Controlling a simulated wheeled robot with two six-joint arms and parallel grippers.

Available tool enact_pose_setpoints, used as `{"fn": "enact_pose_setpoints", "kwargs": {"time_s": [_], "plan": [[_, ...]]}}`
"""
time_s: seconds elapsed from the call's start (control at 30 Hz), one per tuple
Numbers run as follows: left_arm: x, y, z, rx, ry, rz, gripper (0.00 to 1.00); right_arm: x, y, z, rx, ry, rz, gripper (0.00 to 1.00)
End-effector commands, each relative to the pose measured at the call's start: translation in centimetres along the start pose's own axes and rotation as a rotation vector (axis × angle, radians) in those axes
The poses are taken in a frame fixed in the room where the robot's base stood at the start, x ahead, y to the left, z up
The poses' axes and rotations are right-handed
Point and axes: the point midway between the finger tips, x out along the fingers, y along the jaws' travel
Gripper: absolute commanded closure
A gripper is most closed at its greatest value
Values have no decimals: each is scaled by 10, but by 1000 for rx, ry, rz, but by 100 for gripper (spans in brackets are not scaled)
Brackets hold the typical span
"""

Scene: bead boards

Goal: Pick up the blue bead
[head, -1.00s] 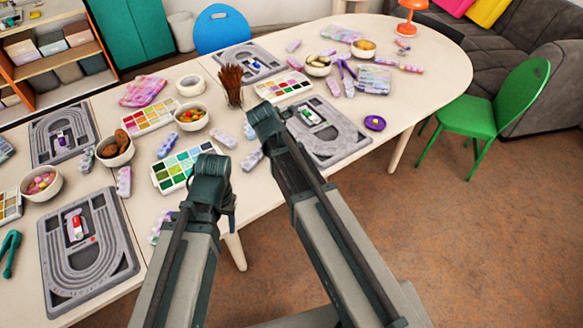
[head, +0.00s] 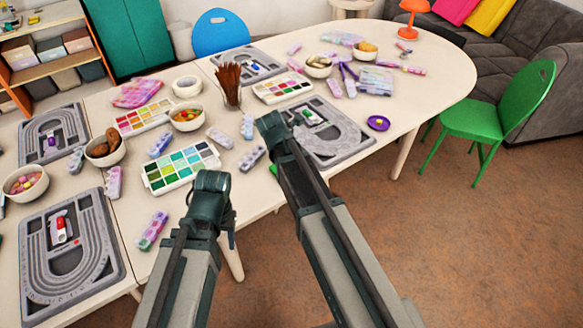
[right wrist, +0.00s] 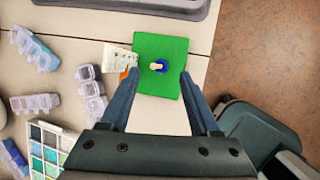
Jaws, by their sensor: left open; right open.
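The blue bead (right wrist: 158,67) shows in the right wrist view with a pale peg-like piece on it. It lies on a green mat (right wrist: 170,86). My right gripper (right wrist: 159,76) is open, and the bead appears between its fingertips; I see no contact. In the head view the bead is hidden behind my right arm, and only a sliver of green (head: 273,168) shows beside that arm. My left gripper (head: 229,228) is at the table's front edge in the head view, away from the bead. It is open, with its fingertips mostly hidden.
A white card (right wrist: 121,60) touches the mat's left side. A grey bead board (head: 355,140) lies beyond. Pastel bead boxes (right wrist: 92,90) and a colour palette (head: 180,166) are to the left. The floor drops away right of the table edge.

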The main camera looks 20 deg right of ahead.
Motion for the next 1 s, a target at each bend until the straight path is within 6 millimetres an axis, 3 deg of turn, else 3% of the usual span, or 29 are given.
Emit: {"fn": "enact_pose_setpoints", "kwargs": {"time_s": [0.03,0.17,0.47,0.8,1.0], "plan": [[14,1,-1,0,0,0,50,14,-3,-3,0,0,0,37],[26,2,-2,0,0,0,50,28,-2,-2,0,0,0,37],[26,2,-2,0,0,0,50,28,-1,-1,0,0,0,37],[26,2,-2,0,0,0,50,28,-1,-1,0,0,0,98],[26,2,-2,0,0,0,50,28,-1,-1,0,0,0,100]]}}
